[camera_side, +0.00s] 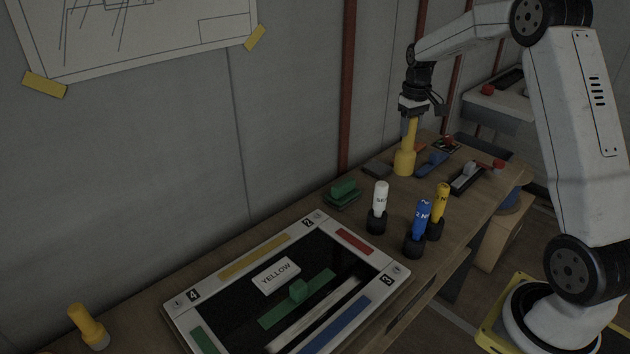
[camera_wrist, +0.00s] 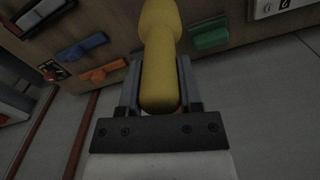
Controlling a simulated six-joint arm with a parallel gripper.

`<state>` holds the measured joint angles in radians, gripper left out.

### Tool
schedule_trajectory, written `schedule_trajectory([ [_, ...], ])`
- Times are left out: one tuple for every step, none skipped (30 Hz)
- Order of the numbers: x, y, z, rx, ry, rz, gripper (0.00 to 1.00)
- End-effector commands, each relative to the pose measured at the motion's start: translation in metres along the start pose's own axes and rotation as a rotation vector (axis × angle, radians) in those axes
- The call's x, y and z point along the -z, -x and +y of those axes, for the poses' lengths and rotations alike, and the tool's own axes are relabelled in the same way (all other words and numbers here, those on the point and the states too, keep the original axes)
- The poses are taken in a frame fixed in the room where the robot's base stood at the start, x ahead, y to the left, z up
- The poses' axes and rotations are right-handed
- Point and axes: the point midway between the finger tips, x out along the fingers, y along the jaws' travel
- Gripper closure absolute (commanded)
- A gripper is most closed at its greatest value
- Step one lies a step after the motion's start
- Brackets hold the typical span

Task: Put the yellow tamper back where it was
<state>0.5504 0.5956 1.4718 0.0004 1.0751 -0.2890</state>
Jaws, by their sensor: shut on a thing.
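The yellow tamper (camera_side: 405,160) is upright at the far part of the wooden bench, its wider end down. My gripper (camera_side: 410,122) is above it, shut around its upper handle. In the wrist view the tamper (camera_wrist: 160,75) lies between the two fingers of my gripper (camera_wrist: 158,85). Its wider end points away from the gripper. The tamper's base is at or very near the bench top; I cannot tell if it touches.
A green block (camera_side: 343,192), a dark grey block (camera_side: 377,169) and a blue piece (camera_side: 432,162) are near the tamper. White (camera_side: 380,197), blue (camera_side: 421,222) and yellow (camera_side: 441,203) markers stand in dark holders. A framed board (camera_side: 178,311) and another yellow piece (camera_side: 88,326) are nearer.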

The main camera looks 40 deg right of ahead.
Motion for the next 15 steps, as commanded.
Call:
schedule_trajectory([
  [0.000,-0.007,0.000,0.000,0.000,0.001,1.00],
  [0.000,-0.013,0.000,0.000,0.000,0.000,1.00],
  [0.000,-0.019,0.000,0.000,0.000,0.001,1.00],
  [0.000,-0.022,0.000,0.000,0.000,0.001,1.00],
  [0.000,-0.025,0.000,0.000,0.000,0.001,1.00],
  [0.000,-0.028,0.000,0.000,0.000,0.001,1.00],
  [0.000,-0.029,0.000,-0.001,0.000,0.002,1.00],
  [0.001,-0.030,0.000,-0.001,0.000,0.003,1.00],
  [0.001,-0.030,0.000,-0.001,0.000,0.004,1.00],
  [0.001,-0.030,0.000,-0.001,0.000,0.004,1.00],
  [0.001,-0.031,0.000,-0.001,0.000,0.004,1.00],
  [0.001,-0.031,0.000,-0.001,0.000,0.004,1.00],
  [0.001,-0.032,0.000,-0.001,0.000,0.004,1.00],
  [0.001,-0.033,0.000,-0.001,0.000,0.003,1.00],
  [0.001,-0.035,0.000,-0.001,0.000,0.002,1.00],
])
